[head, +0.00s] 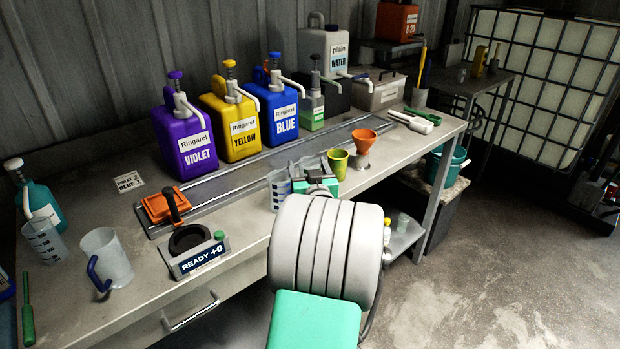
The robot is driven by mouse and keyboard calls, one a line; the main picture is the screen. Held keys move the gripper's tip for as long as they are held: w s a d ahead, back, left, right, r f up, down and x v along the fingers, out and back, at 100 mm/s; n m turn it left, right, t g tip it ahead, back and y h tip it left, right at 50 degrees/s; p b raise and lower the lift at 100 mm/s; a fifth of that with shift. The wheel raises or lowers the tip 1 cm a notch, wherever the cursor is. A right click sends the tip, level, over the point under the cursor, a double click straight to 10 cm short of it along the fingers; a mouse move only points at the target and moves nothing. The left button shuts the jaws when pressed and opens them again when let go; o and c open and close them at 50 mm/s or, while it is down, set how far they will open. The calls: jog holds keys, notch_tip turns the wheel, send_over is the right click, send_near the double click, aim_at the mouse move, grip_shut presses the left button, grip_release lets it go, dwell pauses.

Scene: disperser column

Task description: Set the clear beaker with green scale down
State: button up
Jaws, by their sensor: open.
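My gripper (308,170) is open above the front part of the bench, with its fingertips pointing away toward the back. A clear vessel (311,162) shows partly between and behind the fingers; the gripper hides most of it, and I cannot tell its scale colour or whether it touches the bench. Just left of the gripper, a clear beaker (279,190) with bluish marks stands upright. Another clear beaker (44,241) with dark marks stands at the far left. No green scale can be made out clearly.
Right of the gripper are a green cup (338,164) and an orange funnel (364,141). Violet (184,140), yellow (234,122) and blue (275,107) pump jugs line the back. A scale reading "READY +0" (202,258) and a clear jug (107,257) stand left. The bench (250,222) is bare between scale and beaker.

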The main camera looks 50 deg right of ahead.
jog(key=shift+c, duration=0.4)
jog(key=shift+r, duration=0.1)
grip_shut()
